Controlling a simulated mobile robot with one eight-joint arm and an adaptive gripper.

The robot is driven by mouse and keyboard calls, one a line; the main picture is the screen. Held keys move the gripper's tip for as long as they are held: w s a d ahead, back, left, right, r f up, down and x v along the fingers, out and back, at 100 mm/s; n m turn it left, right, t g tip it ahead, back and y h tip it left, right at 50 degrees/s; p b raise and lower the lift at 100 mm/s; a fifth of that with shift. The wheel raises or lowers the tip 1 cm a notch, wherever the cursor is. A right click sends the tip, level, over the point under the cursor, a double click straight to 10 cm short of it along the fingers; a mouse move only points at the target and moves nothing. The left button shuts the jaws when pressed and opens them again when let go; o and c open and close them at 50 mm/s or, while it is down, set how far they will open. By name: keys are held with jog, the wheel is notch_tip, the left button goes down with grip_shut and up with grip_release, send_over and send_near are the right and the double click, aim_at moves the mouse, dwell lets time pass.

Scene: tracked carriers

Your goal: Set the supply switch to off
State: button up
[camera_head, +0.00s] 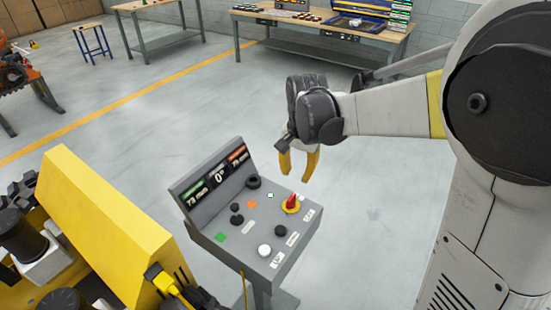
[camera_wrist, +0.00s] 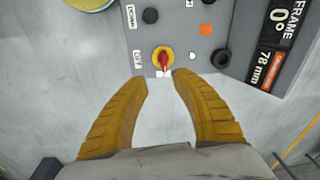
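The supply switch is a red handle on a yellow round base (camera_head: 291,203), at the right edge of the grey control panel (camera_head: 231,267). The red handle also shows in the wrist view (camera_wrist: 164,60), just beyond my fingertips and roughly centred between them. My gripper (camera_head: 299,160) hangs above and beyond the panel's right side, pointing down. Its two yellow fingers (camera_wrist: 160,80) are apart with nothing between them. The fingers do not appear to touch the switch. A small label beside the switch (camera_wrist: 139,59) is too small to read surely.
The panel also carries black knobs (camera_head: 237,219), a white button (camera_head: 264,250), a green square (camera_head: 221,237), an orange square (camera_head: 252,204) and an upright display (camera_head: 219,174). A yellow machine (camera_head: 101,222) stands close on the left. Workbenches (camera_head: 318,30) stand far back. Open floor lies behind the panel.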

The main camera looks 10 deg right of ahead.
aim_at(291, 197)
jog(key=shift+m+g, duration=0.6)
jog(key=shift+m, duration=0.2)
jog(key=w+f, duration=0.1)
jog(key=f, duration=0.1)
jog(key=w+f, duration=0.2)
notch_tip(291, 197, down, 10)
jog(key=shift+f+b, duration=0.2)
jog(key=shift+b, duration=1.05)
jog(key=shift+c, duration=0.5)
grip_shut()
